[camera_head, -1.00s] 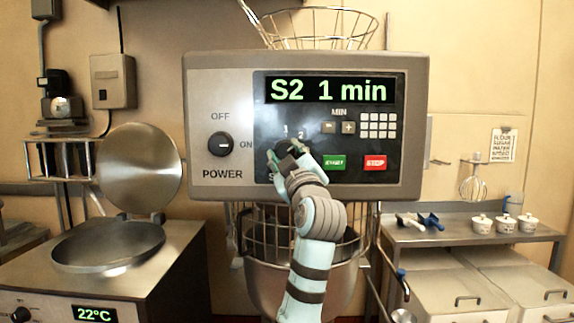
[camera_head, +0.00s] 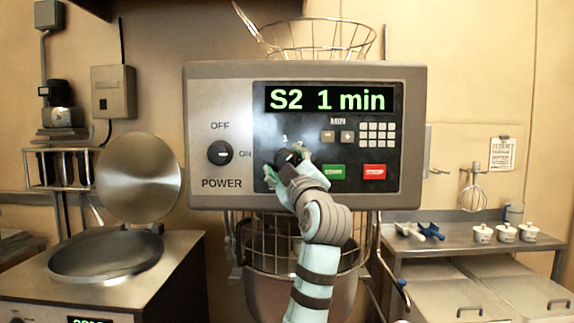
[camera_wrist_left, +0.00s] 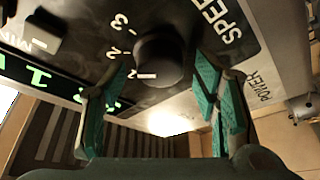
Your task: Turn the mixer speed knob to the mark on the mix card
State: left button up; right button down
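The black mixer speed knob (camera_head: 288,157) is on the mixer's control panel (camera_head: 262,122); in the wrist view the knob (camera_wrist_left: 160,62) has a short white pointer line at its lower left edge. Numbers including 2 and 3 stand left of it, and I cannot tell exactly which it points to. The panel display (camera_head: 331,99) reads "S2 1 min". My left gripper (camera_head: 286,166) is at the knob. Its teal fingers (camera_wrist_left: 163,85) are open, one on each side of the knob, with gaps visible. A paper card (camera_head: 502,153) hangs on the right wall, its text unreadable. My right gripper is not in view.
The power knob (camera_head: 220,153) is left of the speed knob. A green button (camera_head: 333,172) and a red button (camera_head: 375,172) are close to the right. A wire guard (camera_head: 262,245) and bowl are below the panel. A steel table (camera_head: 460,241) with white cups stands at right.

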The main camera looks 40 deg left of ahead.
pick_arm(q)
jog(key=v, duration=1.2)
jog(key=shift+a, duration=0.1)
